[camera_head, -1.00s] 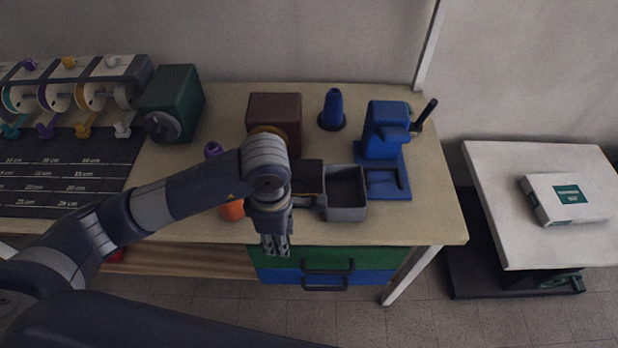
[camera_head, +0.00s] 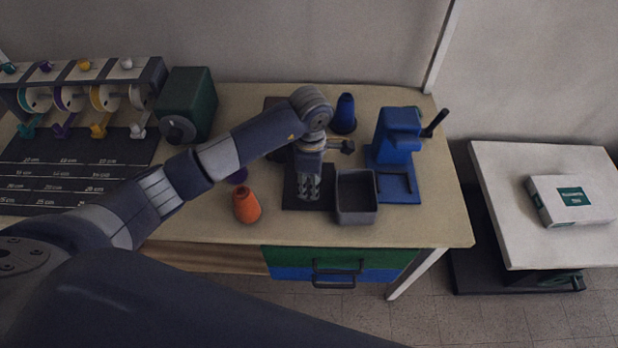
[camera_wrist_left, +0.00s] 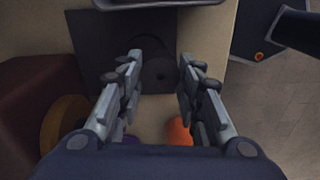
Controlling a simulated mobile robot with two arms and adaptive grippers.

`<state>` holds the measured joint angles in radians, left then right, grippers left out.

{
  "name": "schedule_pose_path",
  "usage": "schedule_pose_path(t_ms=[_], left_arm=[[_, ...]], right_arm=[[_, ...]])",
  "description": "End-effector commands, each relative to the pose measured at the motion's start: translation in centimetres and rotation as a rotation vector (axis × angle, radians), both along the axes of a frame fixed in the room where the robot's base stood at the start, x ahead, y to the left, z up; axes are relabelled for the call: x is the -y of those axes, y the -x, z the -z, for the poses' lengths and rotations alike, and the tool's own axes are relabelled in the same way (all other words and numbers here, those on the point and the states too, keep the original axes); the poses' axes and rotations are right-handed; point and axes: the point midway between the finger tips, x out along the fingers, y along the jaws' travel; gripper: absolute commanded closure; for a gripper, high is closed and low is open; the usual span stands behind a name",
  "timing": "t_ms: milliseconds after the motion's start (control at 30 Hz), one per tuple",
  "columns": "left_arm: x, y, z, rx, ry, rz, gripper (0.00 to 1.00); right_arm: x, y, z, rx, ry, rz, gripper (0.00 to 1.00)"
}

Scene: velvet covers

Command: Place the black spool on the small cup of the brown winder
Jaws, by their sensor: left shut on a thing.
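My left gripper (camera_head: 309,192) is over the dark plate beside the grey tray. Its fingers (camera_wrist_left: 163,78) are shut on the black spool (camera_wrist_left: 160,72), a dark round piece with a small hole in its end. The spool is hard to separate from the dark plate behind it, and I cannot tell whether it touches the plate. The brown winder (camera_wrist_left: 30,95) is left in the wrist view, with a tan ring (camera_wrist_left: 65,125) on it. In the head view my arm hides most of the winder. I cannot make out its small cup. My right gripper is not in view.
The grey tray (camera_head: 357,214) stands right of the dark plate (camera_head: 290,200). An orange cone (camera_head: 247,206) stands to the left. A blue cone (camera_head: 344,114) and blue winder (camera_head: 398,135) stand behind and right. A green winder (camera_head: 189,105) stands further left.

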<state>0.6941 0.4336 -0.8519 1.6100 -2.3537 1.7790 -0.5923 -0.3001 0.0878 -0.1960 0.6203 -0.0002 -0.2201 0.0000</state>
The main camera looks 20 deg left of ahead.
Motion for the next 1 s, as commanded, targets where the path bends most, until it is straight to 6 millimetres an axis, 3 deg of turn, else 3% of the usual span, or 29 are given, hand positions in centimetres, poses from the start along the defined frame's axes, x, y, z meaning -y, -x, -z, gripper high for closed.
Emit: schedule_pose_path(t_ms=[267, 333, 533, 933, 1000], left_arm=[[-0.8, -1.8, 0.1, -0.001, 0.001, -0.001, 0.78], [-0.8, -1.8, 0.9, -0.007, 0.001, 0.0, 0.78], [-0.8, -1.8, 3.4, -0.003, 0.003, 0.001, 0.78], [-0.9, -1.9, 4.2, 0.0, 0.001, 0.002, 0.78], [-0.8, -1.9, 4.0, 0.0, 0.001, 0.002, 0.56]], right_arm=[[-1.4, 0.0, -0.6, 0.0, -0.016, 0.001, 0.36], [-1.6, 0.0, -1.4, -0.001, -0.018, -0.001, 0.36], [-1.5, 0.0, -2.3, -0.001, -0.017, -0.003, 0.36], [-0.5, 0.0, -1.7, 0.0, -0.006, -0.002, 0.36], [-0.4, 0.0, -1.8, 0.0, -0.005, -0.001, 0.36]])
